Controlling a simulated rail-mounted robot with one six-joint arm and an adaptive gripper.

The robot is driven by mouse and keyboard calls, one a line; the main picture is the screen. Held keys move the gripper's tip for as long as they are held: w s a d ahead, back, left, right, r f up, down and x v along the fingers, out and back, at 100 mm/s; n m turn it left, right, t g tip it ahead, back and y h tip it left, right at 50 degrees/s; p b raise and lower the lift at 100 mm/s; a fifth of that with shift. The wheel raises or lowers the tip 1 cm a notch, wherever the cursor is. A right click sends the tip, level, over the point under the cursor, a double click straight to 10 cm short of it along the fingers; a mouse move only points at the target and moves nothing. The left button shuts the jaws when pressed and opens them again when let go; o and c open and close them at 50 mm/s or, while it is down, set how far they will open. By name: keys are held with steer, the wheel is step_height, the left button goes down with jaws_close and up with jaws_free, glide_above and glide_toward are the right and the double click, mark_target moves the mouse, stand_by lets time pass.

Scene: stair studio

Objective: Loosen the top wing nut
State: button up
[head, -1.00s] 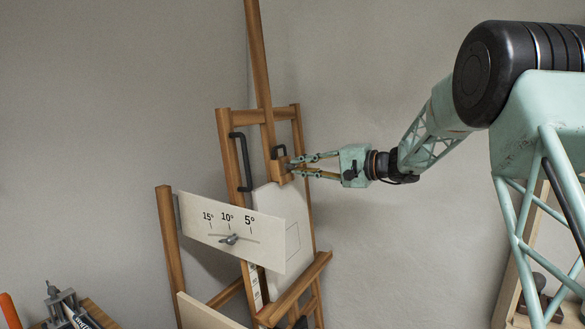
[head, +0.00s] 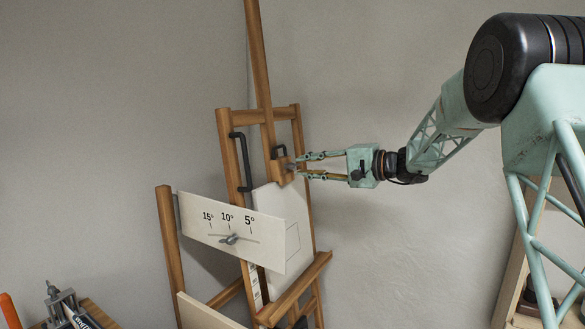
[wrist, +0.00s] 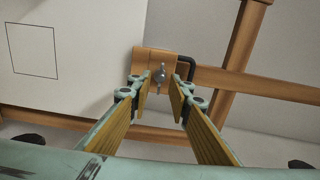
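The top wing nut (wrist: 160,75) is a small grey metal piece on the wooden clamp block (wrist: 144,62) of the easel; it also shows in the head view (head: 291,167). My gripper (wrist: 164,88) is open, with one finger to each side of the nut in the wrist view. The fingertips reach close to the block, and I see a gap between each fingertip and the nut. In the head view my gripper (head: 299,166) points left at the block. Whether the fingertips reach past the nut in depth is unclear.
An angle board (head: 270,243) with another wing nut (head: 229,239) stands lower left. A long black handle (head: 241,162) is on the frame. Open wall lies right of the easel.

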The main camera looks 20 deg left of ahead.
steer(key=shift+s+d+r, duration=0.15)
steer(key=shift+d, duration=0.8)
steer(key=shift+s+d+r, duration=0.1)
steer(key=shift+d+r, duration=0.05)
steer(key=shift+d, duration=0.8)
steer(key=s+d+r+n+h, duration=0.1)
steer(key=s+d+h, duration=0.2)
steer(key=s+d, duration=0.9)
steer(key=s+d+r+h, duration=0.1)
steer(key=s+d+h, duration=0.3)
steer(key=s+d, duration=0.75)
steer(key=s+d+f+h, duration=0.3)
steer(key=s+d, duration=0.6)
steer(key=s, duration=0.3)
steer(key=s+d+f+t+h, duration=0.1)
steer(key=s+d+f+h, duration=0.2)
steer(key=s+d, duration=0.7)
steer(key=s+d+f+t+h, duration=0.1)
steer(key=s+d+f+h, duration=0.2)
steer(key=s+d, duration=0.7)
steer(key=s+f, duration=0.1)
steer(key=s, duration=0.5)
steer(key=shift+s+d+p, duration=0.15)
steer(key=shift+s+p, duration=0.05)
steer(key=shift+p, duration=0.15)
